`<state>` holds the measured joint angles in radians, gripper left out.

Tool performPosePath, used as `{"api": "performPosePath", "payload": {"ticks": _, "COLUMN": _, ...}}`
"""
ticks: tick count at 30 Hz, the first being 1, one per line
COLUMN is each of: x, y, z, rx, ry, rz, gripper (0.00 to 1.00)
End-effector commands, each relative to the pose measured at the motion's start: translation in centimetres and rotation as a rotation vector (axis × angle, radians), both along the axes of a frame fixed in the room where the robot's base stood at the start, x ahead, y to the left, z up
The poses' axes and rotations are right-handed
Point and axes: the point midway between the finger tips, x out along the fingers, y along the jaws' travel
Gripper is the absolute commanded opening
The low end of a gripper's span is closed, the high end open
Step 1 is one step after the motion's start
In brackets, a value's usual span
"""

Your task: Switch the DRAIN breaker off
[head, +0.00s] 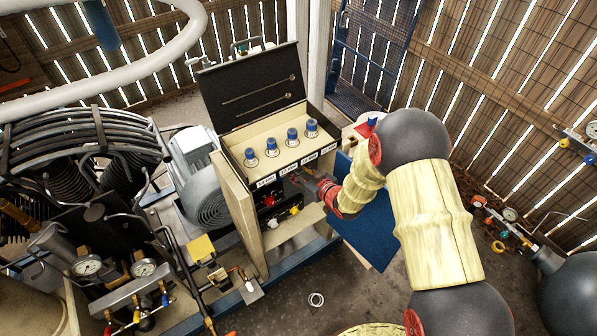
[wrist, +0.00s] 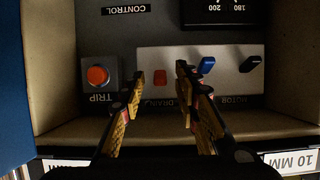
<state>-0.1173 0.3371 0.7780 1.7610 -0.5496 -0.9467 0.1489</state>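In the wrist view the panel appears upside down. A light grey breaker plate (wrist: 222,84) carries a DRAIN label (wrist: 160,103) and a MOTOR label (wrist: 230,99). A small red piece (wrist: 159,77) sits by the DRAIN label, between my fingertips in the picture. A blue lever (wrist: 207,64) is just right of the right finger, and a black lever (wrist: 250,63) is farther right. My gripper (wrist: 160,72) is open, its fingers apart in front of the plate. I cannot tell whether they touch anything. In the head view my gripper (head: 309,184) reaches into the box front, hiding the breakers.
A red TRIP button (wrist: 98,75) is left of the fingers in the wrist view. The cream walls of the recess (wrist: 65,70) enclose the panel. In the head view several blue-capped knobs (head: 292,136) stand above my gripper, and a grey motor (head: 200,170) stands left.

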Motion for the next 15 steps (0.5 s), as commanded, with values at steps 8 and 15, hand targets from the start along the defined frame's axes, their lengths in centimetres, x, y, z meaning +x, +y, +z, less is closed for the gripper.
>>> {"api": "performPosePath", "payload": {"ticks": 8, "x": -0.02, "y": -0.01, "z": 0.01, "rx": 0.0, "ry": 0.0, "rz": 0.0, "gripper": 0.18}}
{"api": "performPosePath", "payload": {"ticks": 15, "x": -0.03, "y": -0.01, "z": 0.0, "rx": 0.0, "ry": 0.0, "rz": 0.0, "gripper": 0.05}}
